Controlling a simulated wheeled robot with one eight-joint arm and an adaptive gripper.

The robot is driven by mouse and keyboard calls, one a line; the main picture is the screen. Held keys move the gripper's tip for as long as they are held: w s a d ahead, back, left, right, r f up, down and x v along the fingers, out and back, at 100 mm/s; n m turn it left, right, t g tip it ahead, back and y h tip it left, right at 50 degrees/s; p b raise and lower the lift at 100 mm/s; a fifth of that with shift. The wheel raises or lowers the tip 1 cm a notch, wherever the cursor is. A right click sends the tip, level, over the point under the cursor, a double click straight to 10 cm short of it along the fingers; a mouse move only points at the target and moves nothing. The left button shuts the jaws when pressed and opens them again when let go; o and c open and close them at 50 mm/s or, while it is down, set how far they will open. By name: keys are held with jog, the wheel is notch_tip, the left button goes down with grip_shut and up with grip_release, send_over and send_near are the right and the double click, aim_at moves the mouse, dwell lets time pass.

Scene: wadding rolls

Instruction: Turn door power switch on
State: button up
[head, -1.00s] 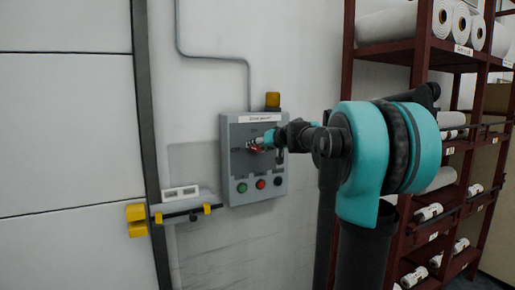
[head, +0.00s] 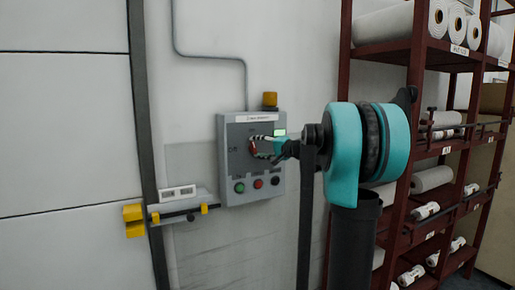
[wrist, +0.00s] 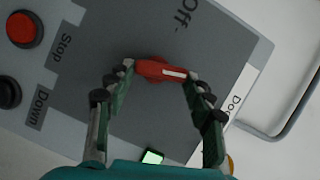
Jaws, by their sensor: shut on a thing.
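The door power switch is a red rotary handle (wrist: 152,68) on a grey control panel (head: 228,188); it also shows in the head view (head: 252,147). Its white mark lies toward the panel's top label, and the handle looks about upright in the head view. The "Off" lettering (wrist: 185,14) is to one side of it. My gripper (wrist: 158,72) has one finger at each end of the handle and is shut on it; the gripper also shows in the head view (head: 257,147). A small green light (head: 279,133) is lit on the panel.
Green, red and black push buttons (head: 258,184) sit low on the panel. An amber lamp (head: 270,99) is on top. A door (head: 65,140) with a yellow-marked latch (head: 133,220) is at left. A rack (head: 416,75) of wadding rolls stands close at right.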

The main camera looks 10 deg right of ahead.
jog(key=shift+d+f+m+t+y, duration=0.15)
jog(key=shift+m+t+y, duration=0.3)
jog(key=shift+m, duration=0.95)
jog(key=o, duration=1.1)
jog(key=shift+o, duration=0.2)
jog(key=v, duration=1.1)
jog(key=shift+s+d, duration=0.3)
jog(key=shift+f, duration=0.15)
